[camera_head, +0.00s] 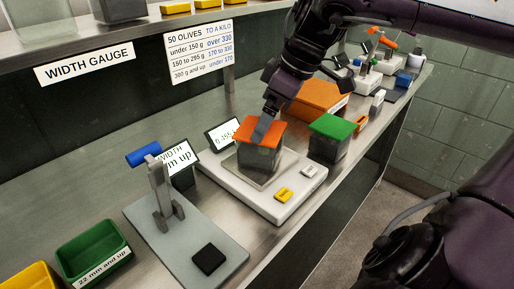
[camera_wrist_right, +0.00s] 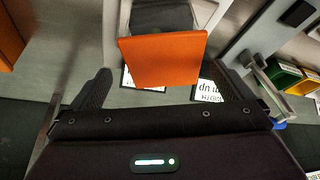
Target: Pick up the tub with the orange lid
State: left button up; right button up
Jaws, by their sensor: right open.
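The tub with the orange lid (camera_head: 262,155) stands upright on the pan of a white scale (camera_head: 236,189) in the head view. Its body is dark and see-through, and its orange lid also shows in the right wrist view (camera_wrist_right: 165,58). My right gripper (camera_head: 264,128) comes down from the upper right, and one finger overlaps the lid in the head view. In the right wrist view my right gripper (camera_wrist_right: 162,70) is open, its fingers spread wider than the lid, one on each side, with visible gaps. My left gripper is not in view.
A tub with a green lid (camera_head: 331,137) stands right of the scale, near an orange box (camera_head: 318,98). A width gauge with a blue handle (camera_head: 144,153) stands left of the scale. Green (camera_head: 94,251) and yellow (camera_head: 32,276) bins sit at the lower left. A shelf runs above.

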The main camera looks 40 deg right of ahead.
jog(key=shift+a+x, duration=0.15)
jog(key=shift+x, duration=1.35)
jog(key=shift+a+x, duration=0.15)
jog(key=shift+x, duration=1.35)
jog(key=shift+f, duration=0.25)
jog(key=shift+c, duration=0.3)
jog(key=c, duration=1.2)
jog(key=shift+r, duration=0.1)
jog(key=shift+c, duration=0.4)
